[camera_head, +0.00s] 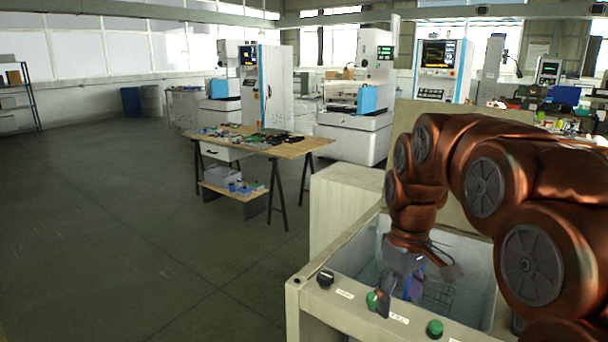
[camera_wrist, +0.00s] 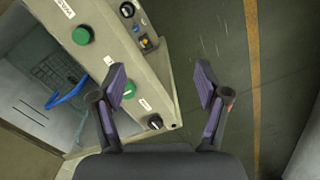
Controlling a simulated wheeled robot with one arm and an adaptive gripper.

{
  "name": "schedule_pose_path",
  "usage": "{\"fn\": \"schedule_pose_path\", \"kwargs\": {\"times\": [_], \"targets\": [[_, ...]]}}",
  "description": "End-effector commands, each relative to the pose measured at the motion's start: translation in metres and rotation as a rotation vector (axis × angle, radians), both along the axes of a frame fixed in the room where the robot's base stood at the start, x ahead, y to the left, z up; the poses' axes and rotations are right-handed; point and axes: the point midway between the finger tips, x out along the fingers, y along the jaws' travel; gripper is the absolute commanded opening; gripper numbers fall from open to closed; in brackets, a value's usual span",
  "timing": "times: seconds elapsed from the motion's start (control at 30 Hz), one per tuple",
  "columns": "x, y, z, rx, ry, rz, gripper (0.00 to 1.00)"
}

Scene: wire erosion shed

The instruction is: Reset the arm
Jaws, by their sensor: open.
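My copper-coloured arm reaches in from the right in the head view and bends down over the front of an open cream machine tub (camera_head: 345,316). My gripper (camera_head: 398,300) hangs beside the tub's front panel, partly seen from behind. In the wrist view my gripper (camera_wrist: 163,80) is open, its two purple-padded fingers spread apart with nothing between them. The left finger overlaps the panel near a green button (camera_wrist: 129,90); whether it touches cannot be told. The right finger is over the floor.
The panel also carries a black knob (camera_head: 325,278) and another green button (camera_head: 435,327). A blue item (camera_wrist: 68,91) shows inside the tub in the wrist view. A cluttered wooden workbench (camera_head: 310,145) stands beyond; open floor (camera_head: 110,230) lies to the left.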

Motion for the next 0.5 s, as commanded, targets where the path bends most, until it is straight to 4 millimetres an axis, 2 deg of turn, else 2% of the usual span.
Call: {"fn": "schedule_pose_path", "kwargs": {"times": [0.03, 0.5], "targets": [[-0.016, 0.0, 0.003, -0.002, 0.003, -0.023, 0.74], [-0.15, -0.003, -0.023, -0.032, 0.053, -0.268, 0.74]]}}
